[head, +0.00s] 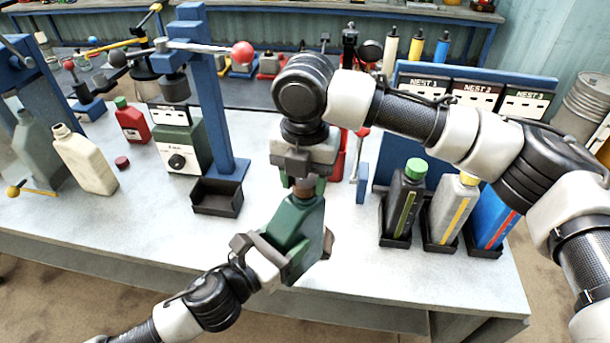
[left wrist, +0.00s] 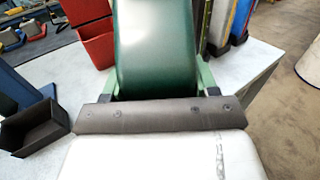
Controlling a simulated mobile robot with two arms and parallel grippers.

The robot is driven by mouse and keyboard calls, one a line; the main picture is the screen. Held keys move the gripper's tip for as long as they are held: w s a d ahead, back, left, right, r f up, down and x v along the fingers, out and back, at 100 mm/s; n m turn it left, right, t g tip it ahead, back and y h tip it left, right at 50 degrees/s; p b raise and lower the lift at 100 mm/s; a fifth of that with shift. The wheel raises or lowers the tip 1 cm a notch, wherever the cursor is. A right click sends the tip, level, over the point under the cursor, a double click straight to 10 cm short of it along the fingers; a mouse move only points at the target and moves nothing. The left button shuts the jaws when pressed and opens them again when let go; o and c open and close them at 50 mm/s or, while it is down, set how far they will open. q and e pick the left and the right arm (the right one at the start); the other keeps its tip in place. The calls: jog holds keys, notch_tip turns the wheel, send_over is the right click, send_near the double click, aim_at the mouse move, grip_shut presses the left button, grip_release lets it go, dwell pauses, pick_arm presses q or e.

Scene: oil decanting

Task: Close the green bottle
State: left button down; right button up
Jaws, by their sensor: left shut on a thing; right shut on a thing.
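The green bottle (head: 298,232) is held tilted above the front part of the table. My left gripper (head: 284,246) is shut around its body from the lower left. In the left wrist view, the bottle (left wrist: 155,45) fills the top middle between my left fingers (left wrist: 155,92). My right gripper (head: 304,168) points down right over the bottle's mouth. It is shut on a small brownish cap (head: 304,187) at the neck. My fingers partly hide the cap, so I cannot tell whether it is seated or only touching.
An empty black tray (head: 217,200) stands left of the bottle. A black can with a green cap (head: 404,200), a grey can (head: 452,212) and a blue can (head: 490,215) stand in holders at right. A cream jug (head: 85,160), a red cap (head: 122,162) and a red bottle (head: 131,122) are at left.

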jog(key=m, duration=0.6)
jog(key=shift+m, duration=0.3)
jog(key=m, duration=0.6)
jog(key=shift+a+m, duration=0.1)
jog(key=shift+m, duration=0.2)
jog(key=m, duration=0.6)
jog(key=shift+m, duration=0.4)
jog(key=m, duration=0.5)
jog(key=o, duration=1)
jog(key=shift+r, duration=2.25)
jog(key=shift+c, duration=0.3)
